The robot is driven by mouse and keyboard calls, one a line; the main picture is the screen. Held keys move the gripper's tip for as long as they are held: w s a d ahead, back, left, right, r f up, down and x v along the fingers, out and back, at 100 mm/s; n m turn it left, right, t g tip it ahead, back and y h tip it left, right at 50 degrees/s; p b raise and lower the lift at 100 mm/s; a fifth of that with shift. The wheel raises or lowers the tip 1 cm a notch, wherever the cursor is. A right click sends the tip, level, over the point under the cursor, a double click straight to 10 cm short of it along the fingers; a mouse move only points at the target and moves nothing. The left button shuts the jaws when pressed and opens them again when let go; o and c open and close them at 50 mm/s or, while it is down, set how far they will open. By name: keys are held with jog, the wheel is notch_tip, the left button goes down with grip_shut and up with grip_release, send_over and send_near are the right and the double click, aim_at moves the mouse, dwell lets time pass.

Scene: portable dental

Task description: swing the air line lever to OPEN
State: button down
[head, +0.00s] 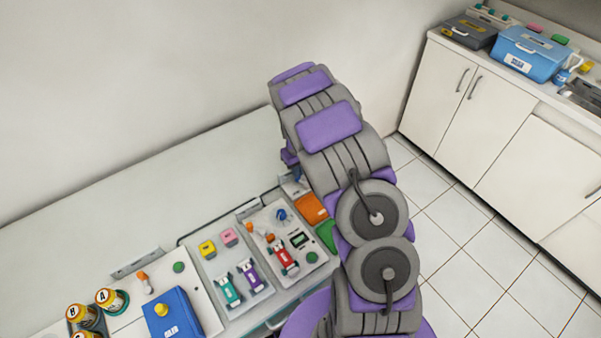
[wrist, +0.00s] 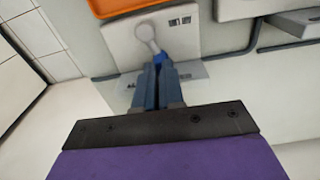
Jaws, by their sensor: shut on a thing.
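The air line lever shows in the wrist view as a pale round-ended arm with a blue handle (wrist: 158,57), set on a light plate (wrist: 190,38). My gripper (wrist: 158,70) is shut on the blue handle, with a finger on each side of it. Dark markings on the plate are too small to read. A label strip beside the fingers is partly covered by them. In the head view my arm hides the gripper and the lever. Part of a light plate (head: 291,186) shows beside the arm.
An orange tray (wrist: 125,6) lies close to the lever plate and shows in the head view (head: 311,208). A dark hose (wrist: 250,40) runs beside the plate. Left of my arm stand a panel with red and green parts (head: 268,222) and a blue box (head: 172,316). Floor on the right is clear.

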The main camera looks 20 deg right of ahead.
jog(key=f, duration=0.1)
jog(key=s, duration=0.1)
jog(key=f, duration=0.1)
jog(key=shift+s+a+f+g, duration=0.3)
jog(key=shift+s, duration=0.1)
jog(key=shift+d+m+p, duration=0.15)
jog(key=shift+m+p, duration=0.35)
jog(key=shift+d+f, duration=0.1)
jog(key=c, duration=1.3)
grip_release()
jog(key=shift+c, duration=0.2)
jog(key=shift+o, duration=1.7)
jog(key=r, duration=0.2)
jog(key=w+r+p, duration=0.1)
jog(key=r, duration=0.1)
jog(key=w+r, duration=0.1)
jog(key=r, duration=0.1)
jog(key=shift+d, duration=0.2)
notch_tip(320, 180, up, 14)
jog(key=p, duration=0.2)
jog(key=shift+s+p, duration=0.25)
jog(key=shift+p, duration=0.05)
jog(key=shift+c, duration=0.5)
